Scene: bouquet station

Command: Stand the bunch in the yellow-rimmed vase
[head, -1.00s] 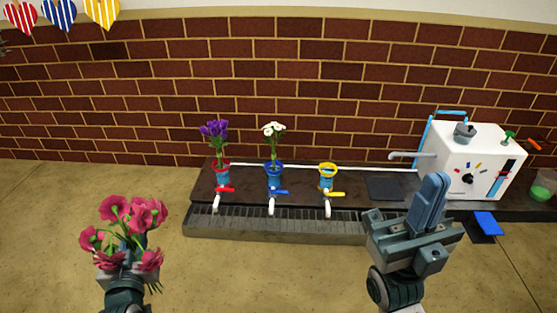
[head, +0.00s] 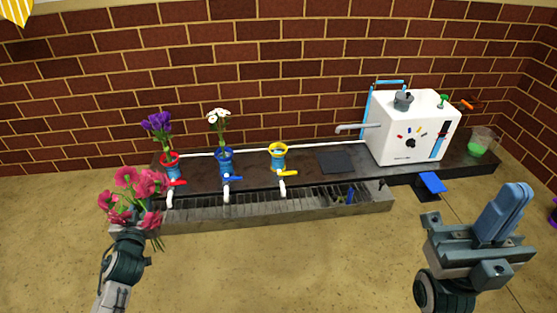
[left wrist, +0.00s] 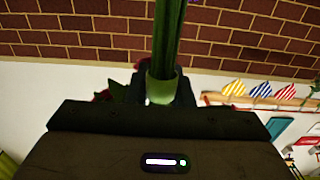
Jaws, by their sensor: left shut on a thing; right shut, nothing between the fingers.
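The bunch of pink flowers (head: 133,190) is in my left gripper (head: 131,232), at the left of the head view, in front of the counter's left end. In the left wrist view its green stems (left wrist: 168,45) run up from between the fingers, with a pale green band (left wrist: 161,88) around them. The yellow-rimmed vase (head: 278,159) stands upright on the counter, to the right of the bunch and apart from it. No flowers show in it. My right gripper (head: 500,222) is shut and empty at the lower right, in front of the counter.
A red vase (head: 170,165) with purple flowers and a blue vase (head: 224,160) with white flowers stand left of the yellow-rimmed one. Taps and a grated trough (head: 270,207) lie in front. A white machine (head: 405,130) and a beaker (head: 481,143) stand right. A dark pad (head: 335,162) is bare.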

